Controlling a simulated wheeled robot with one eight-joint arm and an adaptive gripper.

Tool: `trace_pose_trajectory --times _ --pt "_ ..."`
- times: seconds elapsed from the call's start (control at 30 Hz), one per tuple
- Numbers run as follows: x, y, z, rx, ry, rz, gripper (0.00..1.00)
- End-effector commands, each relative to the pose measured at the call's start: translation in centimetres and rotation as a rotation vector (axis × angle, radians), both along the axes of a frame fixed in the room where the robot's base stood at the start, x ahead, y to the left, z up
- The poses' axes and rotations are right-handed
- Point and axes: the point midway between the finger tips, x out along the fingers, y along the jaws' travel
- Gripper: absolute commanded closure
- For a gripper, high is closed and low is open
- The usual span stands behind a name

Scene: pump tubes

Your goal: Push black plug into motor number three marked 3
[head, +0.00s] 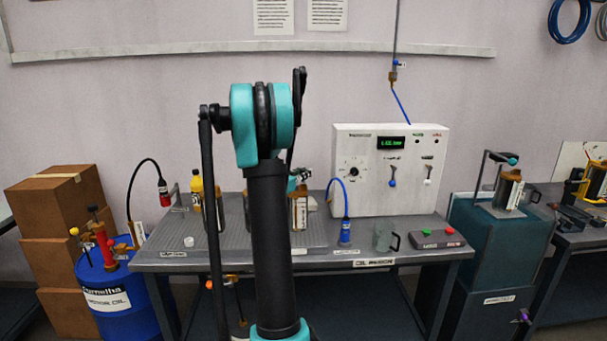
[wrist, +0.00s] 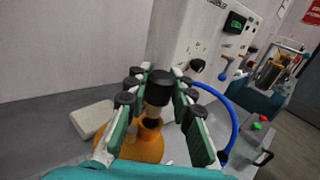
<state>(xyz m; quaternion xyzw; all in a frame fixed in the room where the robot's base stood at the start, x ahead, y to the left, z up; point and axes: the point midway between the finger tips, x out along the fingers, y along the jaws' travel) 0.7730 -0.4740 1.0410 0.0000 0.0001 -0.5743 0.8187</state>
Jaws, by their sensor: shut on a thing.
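My gripper (wrist: 160,100) is shut on a black plug (wrist: 159,80), with its green-padded fingers on either side of it. The plug has a dark cylindrical top and a paler lower part, and it stands roughly upright. Just below it is an orange body with a raised neck (wrist: 139,148), apparently a motor. I cannot tell whether the plug touches or enters this neck. In the head view my arm hides much of this spot; an orange-brown unit with a pale label (head: 299,212) shows just right of the arm. No number 3 is readable.
A grey bench (head: 360,252) carries a white control box (head: 390,150), a blue hose nozzle (head: 345,232), a clear jug (head: 384,238) and a button box (head: 437,239). A yellow bottle (head: 196,188) stands left. A blue drum (head: 112,300) is beside the bench.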

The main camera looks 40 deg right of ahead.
Motion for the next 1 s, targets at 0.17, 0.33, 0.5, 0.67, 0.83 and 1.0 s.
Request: trace_pose_trajectory --times 0.17,0.33,0.5,0.67,0.83,1.0 --pt "0.0 0.0 -0.3 0.000 0.000 0.000 1.00" --pt "0.0 0.0 -0.7 0.000 0.000 0.000 1.00" --pt "0.0 0.0 -1.1 0.000 0.000 0.000 1.00" --pt "0.0 0.0 -1.5 0.000 0.000 0.000 1.00" --pt "0.0 0.0 -1.8 0.000 0.000 0.000 1.00" --pt "0.0 0.0 -2.2 0.000 0.000 0.000 1.00"
